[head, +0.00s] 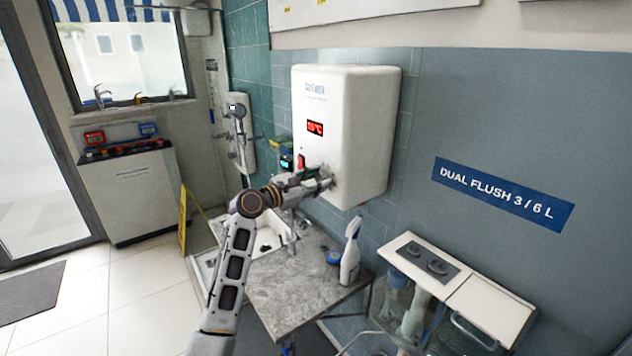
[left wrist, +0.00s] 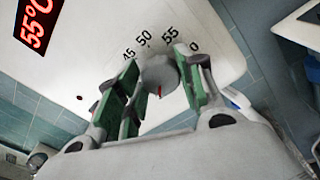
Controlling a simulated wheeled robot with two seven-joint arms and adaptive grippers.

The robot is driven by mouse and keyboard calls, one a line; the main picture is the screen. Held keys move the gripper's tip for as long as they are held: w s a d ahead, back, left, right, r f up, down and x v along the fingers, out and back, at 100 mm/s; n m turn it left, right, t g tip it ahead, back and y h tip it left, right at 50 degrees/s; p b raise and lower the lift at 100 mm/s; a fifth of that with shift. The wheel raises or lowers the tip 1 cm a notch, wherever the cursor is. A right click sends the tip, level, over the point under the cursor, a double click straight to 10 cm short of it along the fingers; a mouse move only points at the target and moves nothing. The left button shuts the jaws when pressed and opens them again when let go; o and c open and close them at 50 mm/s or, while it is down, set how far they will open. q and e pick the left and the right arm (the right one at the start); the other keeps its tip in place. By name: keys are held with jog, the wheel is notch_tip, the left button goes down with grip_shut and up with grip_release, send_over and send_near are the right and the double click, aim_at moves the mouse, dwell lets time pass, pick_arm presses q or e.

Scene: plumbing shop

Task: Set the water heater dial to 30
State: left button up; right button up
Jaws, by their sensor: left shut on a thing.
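The white water heater (head: 350,125) hangs on the tiled wall, its red display (head: 315,128) on the front. In the left wrist view the display (left wrist: 37,22) reads 55°C. The grey round dial (left wrist: 158,74) is on the heater's face, with 45, 50 and 55 printed around it and another number partly hidden. A red mark shows on the dial's near side; which number it points to is unclear. My left gripper (head: 322,184) reaches the heater's lower front. Its green-padded fingers (left wrist: 160,80) are shut on the dial, one on each side. My right gripper is out of view.
Below the heater is a grey counter (head: 290,302) with a white spray bottle (head: 350,258) and a sink (head: 265,240). A cistern (head: 490,305) stands at right. A yellow floor sign (head: 184,218) and open floor lie to the left.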

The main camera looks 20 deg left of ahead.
pick_arm(q)
jog(key=shift+n, duration=0.3)
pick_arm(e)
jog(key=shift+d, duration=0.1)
pick_arm(q)
jog(key=o, duration=1)
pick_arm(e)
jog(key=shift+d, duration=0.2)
pick_arm(q)
jog(key=shift+v, duration=6)
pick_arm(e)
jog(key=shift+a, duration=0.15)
pick_arm(q)
jog(key=shift+f, duration=0.1)
